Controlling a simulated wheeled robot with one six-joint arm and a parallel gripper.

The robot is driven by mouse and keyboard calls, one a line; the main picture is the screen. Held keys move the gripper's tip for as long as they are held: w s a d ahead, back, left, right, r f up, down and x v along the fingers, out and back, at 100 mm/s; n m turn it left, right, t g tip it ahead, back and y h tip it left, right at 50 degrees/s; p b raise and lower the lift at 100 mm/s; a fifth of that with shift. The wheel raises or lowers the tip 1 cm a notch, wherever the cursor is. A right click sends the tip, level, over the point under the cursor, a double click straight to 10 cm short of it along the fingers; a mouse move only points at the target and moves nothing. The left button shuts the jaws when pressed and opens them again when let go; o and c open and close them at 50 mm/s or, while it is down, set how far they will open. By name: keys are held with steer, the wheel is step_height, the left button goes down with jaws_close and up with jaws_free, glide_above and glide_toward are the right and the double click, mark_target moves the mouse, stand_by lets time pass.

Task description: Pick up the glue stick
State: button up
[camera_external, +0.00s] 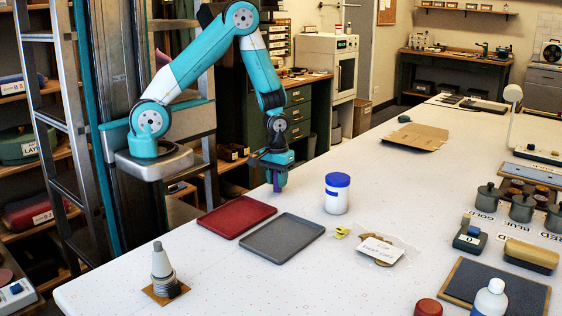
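My gripper (277,181) points down over the far left part of the white table, behind the red tray and left of the blue-lidded jar. A small purple piece (277,178) shows at its fingertips. It may be the glue stick, but it is too small to be sure. I cannot tell whether the fingers are closed on it or whether it touches the table. Nothing else in view is clearly a glue stick.
A red tray (236,214) and a grey tray (283,240) lie in front of my gripper. A white jar with a blue lid (337,194) stands to the right. A white bottle (489,299) stands front right.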

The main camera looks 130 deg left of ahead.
steer(key=shift+c, duration=1.3)
steer(key=shift+r, duration=0.15)
